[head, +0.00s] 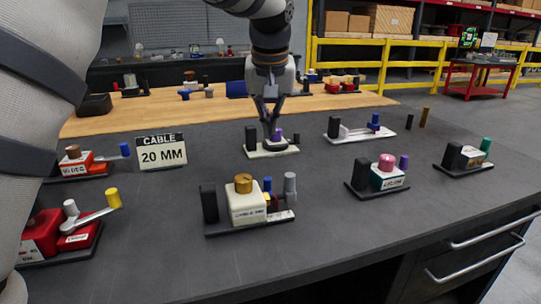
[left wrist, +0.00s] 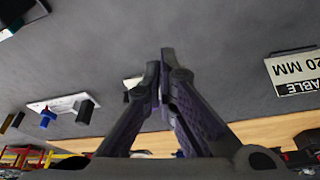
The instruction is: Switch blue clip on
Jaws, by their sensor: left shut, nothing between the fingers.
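Several valve devices carry blue parts, and I cannot tell which is the blue clip. One blue part (head: 375,121) stands on a white plate at the right back. It also shows at the left of the left wrist view (left wrist: 47,118). Another blue lever (head: 125,150) is on the red device at the left. A short blue peg (head: 267,186) is on the front middle device. My left gripper (head: 269,136) is shut and empty, pointing down over a small cream-based device (head: 262,153) with a purple peg. Its fingertips (left wrist: 167,58) meet in the left wrist view. Contact is unclear. My right gripper is out of view.
A "CABLE 20 MM" sign (head: 161,155) stands at the left. A white device with a gold knob (head: 247,209), one with a pink knob (head: 386,178) and one with a green peg (head: 470,158) stand around. Bare dark tabletop (head: 325,170) lies between them.

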